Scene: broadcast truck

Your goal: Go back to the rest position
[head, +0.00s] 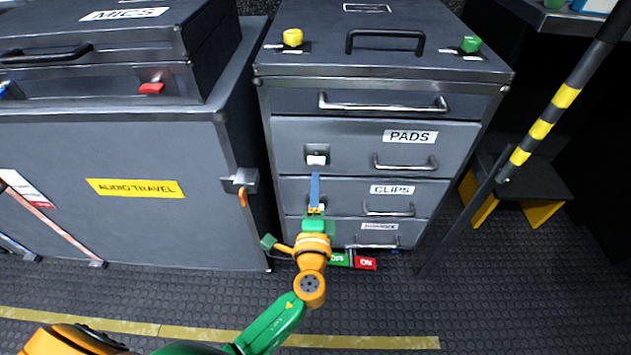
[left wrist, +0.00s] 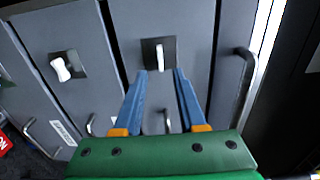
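My left gripper (head: 315,180) is in front of the grey drawer cabinet (head: 388,100), level with the CLIPS drawer (head: 345,185) and just below the white latch (head: 317,159) of the PADS drawer (head: 460,150). In the left wrist view my left gripper (left wrist: 161,76) has its two blue fingers apart with nothing held. A white latch on a black plate (left wrist: 158,55) shows just beyond the fingertips; whether they touch it I cannot tell. Another white latch (left wrist: 62,68) shows at left. The drawers look closed. My right gripper is in neither view.
The case marked AUDIO TRAVEL (head: 135,220) stands close at left, with an orange-tipped latch (head: 242,190). A striped pole (head: 540,130) and a small yellow-legged stool (head: 535,185) are at right. The front floor is open.

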